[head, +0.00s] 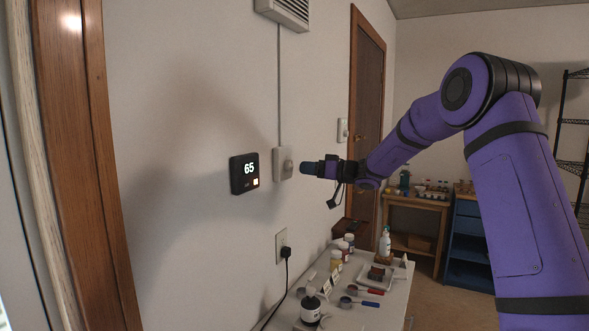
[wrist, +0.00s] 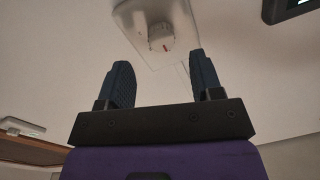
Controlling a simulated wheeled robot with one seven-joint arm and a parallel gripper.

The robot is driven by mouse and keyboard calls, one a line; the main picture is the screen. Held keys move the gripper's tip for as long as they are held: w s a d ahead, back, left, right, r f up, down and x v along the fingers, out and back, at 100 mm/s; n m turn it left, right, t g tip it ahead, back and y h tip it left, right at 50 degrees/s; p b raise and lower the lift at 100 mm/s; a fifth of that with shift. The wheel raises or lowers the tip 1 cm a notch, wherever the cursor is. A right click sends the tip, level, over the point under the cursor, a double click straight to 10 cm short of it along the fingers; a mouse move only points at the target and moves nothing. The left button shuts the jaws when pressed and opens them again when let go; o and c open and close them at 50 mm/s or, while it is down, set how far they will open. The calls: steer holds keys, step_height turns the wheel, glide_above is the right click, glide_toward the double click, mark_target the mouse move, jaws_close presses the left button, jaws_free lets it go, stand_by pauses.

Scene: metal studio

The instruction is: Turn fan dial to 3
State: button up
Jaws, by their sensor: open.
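The fan dial (wrist: 161,37) is a round white knob with a red mark, on a white wall plate (wrist: 128,18). In the head view the dial (head: 288,165) sits on its plate below a vent, at the end of a thin vertical conduit. My gripper (head: 304,168) is close in front of the dial, a little to its right. In the wrist view my gripper (wrist: 162,78) is open, with its two dark fingers apart and nothing between them. The dial lies beyond the fingertips, roughly centred between them. I cannot read the dial's numbers.
A black thermostat (head: 244,173) showing 65 is on the wall left of the dial. A wall outlet (head: 282,246) with a plugged cord is below. A table (head: 397,297) with bottles and small tools stands underneath. A vent (head: 284,12) is above.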

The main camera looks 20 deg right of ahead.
mark_target(292, 167)
steer(key=shift+x, duration=2.8)
steer(key=c, duration=0.9)
